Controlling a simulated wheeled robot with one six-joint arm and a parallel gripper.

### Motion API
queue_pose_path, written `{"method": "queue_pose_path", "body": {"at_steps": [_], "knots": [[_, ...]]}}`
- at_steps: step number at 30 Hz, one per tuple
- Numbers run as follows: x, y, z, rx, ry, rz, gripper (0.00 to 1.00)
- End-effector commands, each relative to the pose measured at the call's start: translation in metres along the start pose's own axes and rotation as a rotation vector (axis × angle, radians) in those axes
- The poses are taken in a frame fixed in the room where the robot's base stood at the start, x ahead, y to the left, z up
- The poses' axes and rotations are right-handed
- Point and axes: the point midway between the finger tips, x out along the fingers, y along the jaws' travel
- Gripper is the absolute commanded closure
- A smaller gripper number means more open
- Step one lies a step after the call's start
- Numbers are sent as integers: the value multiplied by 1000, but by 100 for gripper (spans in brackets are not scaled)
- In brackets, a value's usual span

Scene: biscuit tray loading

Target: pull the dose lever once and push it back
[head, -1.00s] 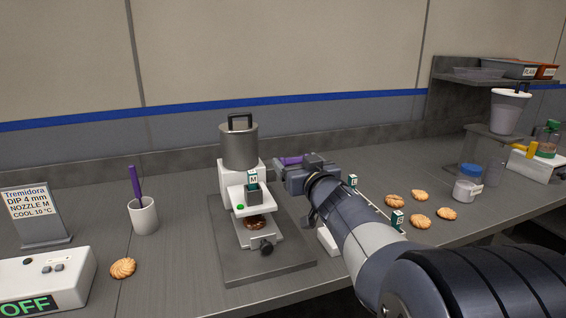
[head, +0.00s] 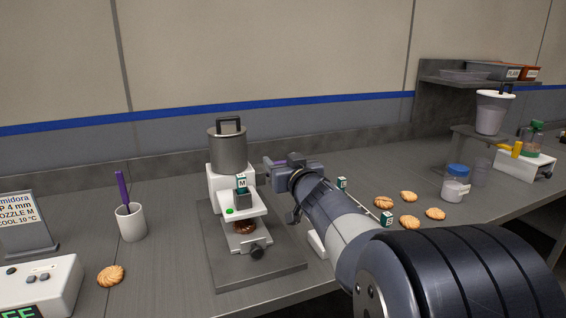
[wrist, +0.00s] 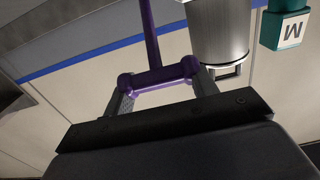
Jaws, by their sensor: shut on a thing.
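The depositing machine (head: 217,177) is white with a steel hopper (head: 228,152) on top and stands on a grey base plate. Its dose lever is purple; in the wrist view the lever (wrist: 150,35) has a crossbar lying between my two fingers. My gripper (wrist: 162,82) is shut on that crossbar. In the head view my gripper (head: 278,164) is at the right side of the machine, and the lever is mostly hidden by it. A dark-topped biscuit (head: 245,227) sits under the block marked M (head: 242,195).
A white cup (head: 131,222) with a purple stick, a loose biscuit (head: 111,276) and a sign (head: 27,225) stand left. Several biscuits (head: 409,222), a blue-lidded jar (head: 456,184) and a shelf (head: 470,78) are right, beyond my arm.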

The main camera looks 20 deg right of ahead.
Motion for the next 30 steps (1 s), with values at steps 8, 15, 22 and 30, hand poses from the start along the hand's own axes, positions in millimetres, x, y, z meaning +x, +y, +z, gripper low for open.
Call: {"method": "queue_pose_path", "body": {"at_steps": [8,15,22,30], "knots": [[0,0,0,0,0,0,82],[0,0,-2,0,-4,0,87],[3,0,-9,0,-34,0,87],[10,0,-21,0,-110,0,87]]}}
